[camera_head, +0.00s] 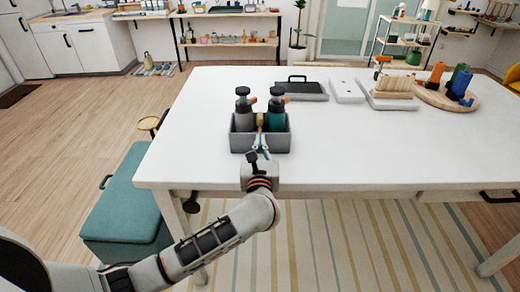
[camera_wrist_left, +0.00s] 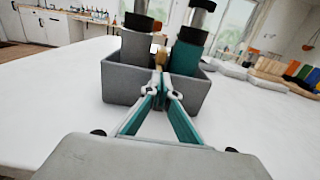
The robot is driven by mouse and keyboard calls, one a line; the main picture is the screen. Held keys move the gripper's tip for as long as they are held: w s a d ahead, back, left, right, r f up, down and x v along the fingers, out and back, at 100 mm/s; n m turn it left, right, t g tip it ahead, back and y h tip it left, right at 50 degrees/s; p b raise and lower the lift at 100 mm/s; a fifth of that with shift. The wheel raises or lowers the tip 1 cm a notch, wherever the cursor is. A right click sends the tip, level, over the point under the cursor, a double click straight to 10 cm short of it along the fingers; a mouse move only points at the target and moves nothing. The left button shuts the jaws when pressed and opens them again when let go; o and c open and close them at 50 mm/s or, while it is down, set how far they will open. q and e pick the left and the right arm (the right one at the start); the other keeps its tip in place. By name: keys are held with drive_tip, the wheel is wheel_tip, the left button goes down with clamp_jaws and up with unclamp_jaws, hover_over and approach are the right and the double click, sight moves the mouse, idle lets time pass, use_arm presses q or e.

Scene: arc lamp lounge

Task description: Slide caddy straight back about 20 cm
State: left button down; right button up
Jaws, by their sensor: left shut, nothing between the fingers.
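The caddy (camera_head: 243,142) is a grey open box on the white table (camera_head: 350,140), near its front left part. It holds a grey bottle (camera_head: 243,112) and a teal bottle (camera_head: 276,114), both with dark tops, and a small tan item between them. My left gripper (camera_head: 260,148) is shut and empty at the middle of the caddy's front wall. In the left wrist view the fingertips (camera_wrist_left: 161,90) meet in front of the caddy (camera_wrist_left: 122,86); I cannot tell whether they touch it. My right gripper is not in view.
The table behind the caddy is bare for a stretch. Farther back stand a black tray (camera_head: 301,92), a white board (camera_head: 346,91), a white tray with a tan stack (camera_head: 391,90) and a round wooden board (camera_head: 432,98) with coloured items. A teal storage bench (camera_head: 125,205) stands left of the table.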

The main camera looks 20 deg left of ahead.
use_arm(q)
drive_tip(key=shift+w+a, duration=0.1)
drive_tip(key=shift+w, duration=0.1)
drive_tip(key=b+x, duration=0.2)
drive_tip(key=x, duration=0.2)
drive_tip(key=b+x, duration=0.2)
drive_tip(key=x, duration=0.3)
drive_tip(key=b+x, duration=0.2)
drive_tip(key=x, duration=0.2)
drive_tip(key=shift+w+a+f, duration=0.1)
drive_tip(key=shift+w+f, duration=0.15)
drive_tip(key=shift+f, duration=0.05)
drive_tip(key=shift+w+a+r+b, duration=0.1)
drive_tip(key=shift+w+r+b, duration=0.05)
drive_tip(key=shift+w+b, duration=0.15)
drive_tip(key=shift+s, duration=0.1)
